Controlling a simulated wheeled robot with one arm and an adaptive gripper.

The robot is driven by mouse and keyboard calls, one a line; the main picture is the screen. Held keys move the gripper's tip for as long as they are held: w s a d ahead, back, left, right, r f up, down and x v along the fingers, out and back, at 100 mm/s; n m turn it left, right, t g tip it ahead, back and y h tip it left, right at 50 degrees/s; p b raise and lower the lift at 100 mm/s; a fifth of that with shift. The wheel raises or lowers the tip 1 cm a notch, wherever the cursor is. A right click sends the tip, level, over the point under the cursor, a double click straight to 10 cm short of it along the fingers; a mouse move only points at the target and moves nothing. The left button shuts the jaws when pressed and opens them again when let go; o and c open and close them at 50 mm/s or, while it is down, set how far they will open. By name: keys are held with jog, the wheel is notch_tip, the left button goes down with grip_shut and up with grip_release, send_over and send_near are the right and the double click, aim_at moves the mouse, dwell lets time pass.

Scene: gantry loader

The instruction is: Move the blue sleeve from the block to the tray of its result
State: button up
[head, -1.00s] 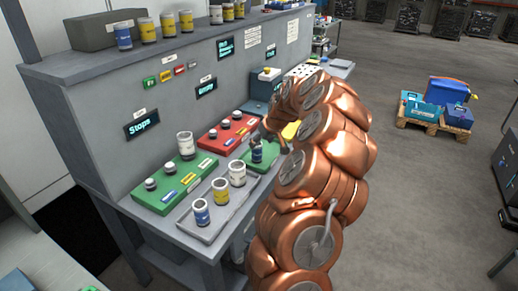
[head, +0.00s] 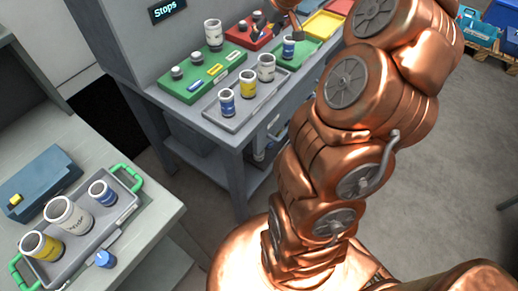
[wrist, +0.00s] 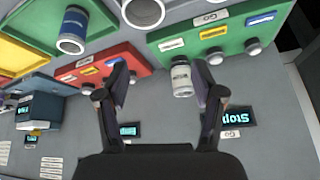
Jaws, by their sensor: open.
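A small blue sleeve with a pale rim (head: 289,47) stands upright on the right-hand green tray (head: 313,48). In the wrist view it (wrist: 72,30) stands left of my fingers, apart from them. My gripper (head: 287,29) is just behind it in the head view, partly hidden by the picture's top edge.
A grey tray (head: 210,116) in front holds blue, yellow and white sleeves. A white sleeve (head: 213,33) stands behind the green block. A yellow tray (head: 324,25) lies right of the green one. On the near-left table, a green-handled tray (head: 75,262) holds several sleeves.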

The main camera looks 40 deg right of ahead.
jog(key=s+a+n+g, duration=0.1)
jog(key=s+a, duration=0.3)
jog(key=a, duration=0.3)
jog(key=s+a+g+y, duration=0.1)
jog(key=s+a, duration=0.3)
jog(key=a, duration=0.4)
jog(key=s+a+n+g, duration=0.1)
jog(key=s+a, duration=0.3)
jog(key=a, duration=0.3)
jog(key=s+a+f+g, duration=0.2)
jog(key=s+a, duration=0.1)
jog(key=s, duration=0.7)
jog(key=s+a+f+m+g+h, duration=0.1)
jog(key=s+a+f+g, duration=0.1)
jog(key=s, duration=0.9)
jog(key=shift+s+a+f, duration=0.15)
jog(key=shift+a+f, duration=0.6)
jog(key=shift+f, duration=0.1)
